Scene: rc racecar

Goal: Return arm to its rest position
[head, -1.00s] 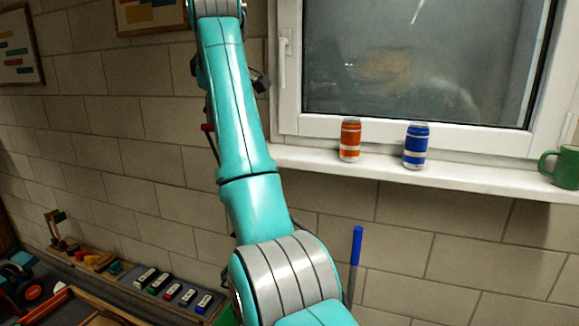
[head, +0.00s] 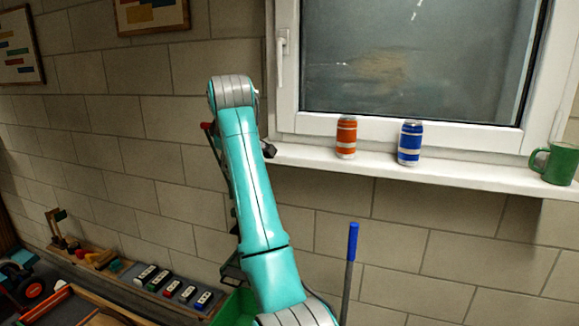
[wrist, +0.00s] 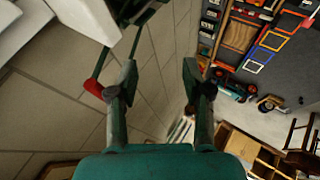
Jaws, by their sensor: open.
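My teal arm (head: 258,195) rises in the head view in front of the brick wall, with a grey joint (head: 232,92) at its top. In the wrist view my gripper (wrist: 158,78) has its two fingers spread apart, and nothing is held between them. In the head view the gripper cannot be made out clearly behind the arm.
An orange can (head: 346,138), a blue can (head: 410,143) and a green mug (head: 558,163) stand on the white windowsill (head: 470,173). A blue-topped pole (head: 352,243) is right of my arm. A red-tipped item (wrist: 93,88) is near my fingers. Toys lie lower left.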

